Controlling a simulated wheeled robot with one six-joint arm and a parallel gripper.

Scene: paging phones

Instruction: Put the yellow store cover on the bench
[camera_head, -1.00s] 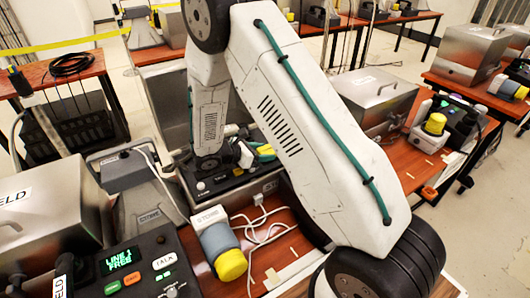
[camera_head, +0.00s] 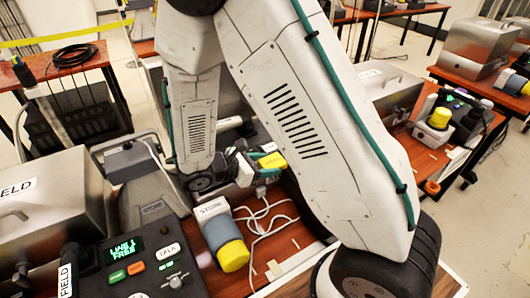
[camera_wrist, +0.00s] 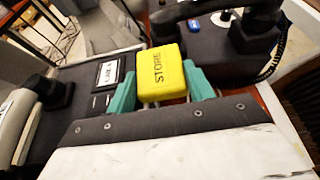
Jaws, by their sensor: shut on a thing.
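The yellow store cover (camera_wrist: 162,72), a small block with STORE printed on it, is clamped between the teal fingers of my gripper (camera_wrist: 162,94) in the wrist view. In the head view the cover (camera_head: 273,161) shows as a yellow patch beside my gripper (camera_head: 262,150), partly hidden by my arm. It is held above the equipment and cables; its exact height is hard to tell. The reddish-brown bench (camera_head: 280,250) shows bare wood in front of it, and my forearm hides part of the bench.
A blue-grey cylinder with a yellow end (camera_head: 226,243) lies beside a white block labelled STORE. White cables (camera_head: 262,222) loop over the bench. A dark console with a green display (camera_head: 124,249) stands front left, beside a metal box (camera_head: 42,215). Another metal box (camera_head: 385,88) stands behind my arm.

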